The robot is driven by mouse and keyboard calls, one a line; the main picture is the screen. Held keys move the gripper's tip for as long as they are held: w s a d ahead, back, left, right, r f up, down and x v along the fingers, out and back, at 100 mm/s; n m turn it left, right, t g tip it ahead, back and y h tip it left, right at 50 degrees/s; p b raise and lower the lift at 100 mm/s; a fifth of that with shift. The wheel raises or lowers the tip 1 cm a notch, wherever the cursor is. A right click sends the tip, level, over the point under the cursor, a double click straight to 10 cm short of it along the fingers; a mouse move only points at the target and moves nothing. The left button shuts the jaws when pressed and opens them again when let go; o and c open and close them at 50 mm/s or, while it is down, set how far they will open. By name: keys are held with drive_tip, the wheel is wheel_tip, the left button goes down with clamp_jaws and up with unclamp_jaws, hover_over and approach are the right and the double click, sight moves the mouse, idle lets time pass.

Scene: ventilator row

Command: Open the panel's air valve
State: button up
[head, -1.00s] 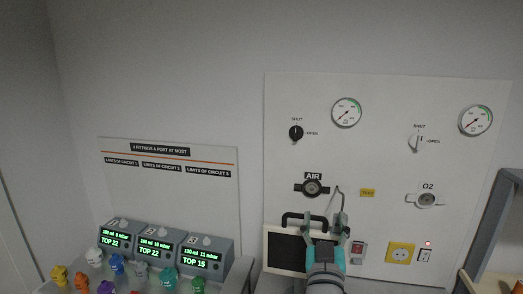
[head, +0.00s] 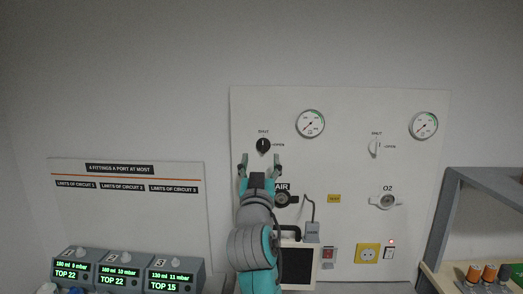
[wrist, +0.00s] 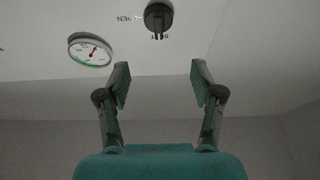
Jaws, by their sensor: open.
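The air valve is a black knob (head: 263,145) at the upper left of the white wall panel (head: 345,110), with SHUT above it and OPEN to its right. Its pale mark appears to point up at SHUT. The knob also shows at the top of the wrist view (wrist: 158,17), where the lettering is upside down. My gripper (head: 260,161) is open and empty, its two fingers pointing up just below the knob. In the wrist view, the open fingers (wrist: 160,78) are apart from the knob.
The air gauge (head: 310,124) is right of the knob. A white O2 knob (head: 374,146) and second gauge (head: 424,125) are farther right. The AIR outlet (head: 284,198) is partly behind my arm. Ventilator units (head: 125,270) stand lower left, a grey shelf (head: 480,180) at right.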

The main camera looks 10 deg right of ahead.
sight(263, 148)
drive_tip(key=w, duration=0.2)
drive_tip(key=w+d, duration=0.1)
drive_tip(key=w, duration=0.1)
drive_tip(key=w+d, duration=0.1)
drive_tip(key=w, duration=0.1)
drive_tip(key=shift+w+d+r, duration=0.1)
drive_tip(key=shift+w+r, duration=0.2)
drive_tip(key=shift+w+d+r, duration=0.2)
drive_tip(key=shift+w+r, duration=0.05)
drive_tip(key=shift+w, duration=0.35)
drive_tip(key=shift+c, duration=0.2)
drive_tip(key=c, duration=1.1)
